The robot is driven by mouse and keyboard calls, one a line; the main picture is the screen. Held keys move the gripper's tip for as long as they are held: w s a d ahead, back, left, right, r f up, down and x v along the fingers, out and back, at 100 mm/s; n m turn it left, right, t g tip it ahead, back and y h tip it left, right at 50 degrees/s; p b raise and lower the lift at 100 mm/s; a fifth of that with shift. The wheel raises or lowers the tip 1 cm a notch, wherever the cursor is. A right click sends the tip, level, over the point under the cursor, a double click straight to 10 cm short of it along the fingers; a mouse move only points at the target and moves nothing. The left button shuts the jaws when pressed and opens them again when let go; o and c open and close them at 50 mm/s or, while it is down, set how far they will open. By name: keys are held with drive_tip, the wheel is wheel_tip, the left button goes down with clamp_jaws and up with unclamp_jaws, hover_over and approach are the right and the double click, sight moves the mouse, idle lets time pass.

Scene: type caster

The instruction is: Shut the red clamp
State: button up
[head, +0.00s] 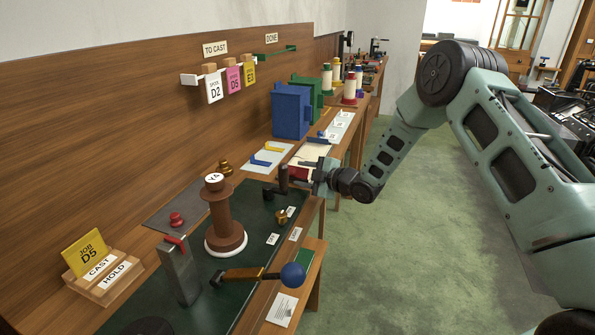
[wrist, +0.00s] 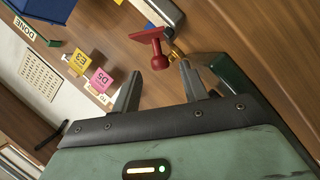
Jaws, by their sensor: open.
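My gripper (head: 309,173) is open and empty at the bench's right edge in the head view. Its fingers (wrist: 160,72) stand apart in the wrist view. Beyond and between the fingertips is a red piece (wrist: 157,48) with a rounded knob and a flat plate. A red lever (head: 175,241) sits on an upright grey block farther left. I cannot tell for certain which red piece is the clamp, or how far any clamp is closed.
A brown spool (head: 226,222) and a blue-balled lever (head: 292,275) are nearer. The green floor to the right is clear.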

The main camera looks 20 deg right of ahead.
sight(302, 169)
drive_tip(key=shift+x, duration=1.3)
clamp_jaws()
drive_tip(key=shift+r, duration=0.1)
drive_tip(key=shift+w+d+r+m+g+p, duration=0.3)
drive_tip(key=shift+w+m+g+p, duration=0.25)
drive_tip(key=shift+m, duration=0.45)
drive_tip(key=m+g+p, duration=0.1)
drive_tip(key=w+m+y+p, duration=0.1)
drive_tip(key=shift+d+r+g+p, duration=0.25)
drive_tip(key=shift+d+g+p, duration=0.1)
drive_tip(key=shift+d+p, duration=0.05)
drive_tip(key=shift+w+d+f+m+g+y+p, duration=0.15)
drive_tip(key=shift+w+d+m+g+p, duration=0.15)
drive_tip(key=shift+m, duration=0.3)
drive_tip(key=shift+w+d+f+m+g+y+p, duration=0.1)
drive_tip(key=shift+w+m+g+y+p, duration=0.1)
drive_tip(key=shift+m+g, duration=0.3)
drive_tip(key=shift+w+d+f+m+g+y+p, duration=0.1)
drive_tip(key=shift+w+d+m+g+y+p, duration=0.1)
drive_tip(key=shift+m, duration=0.5)
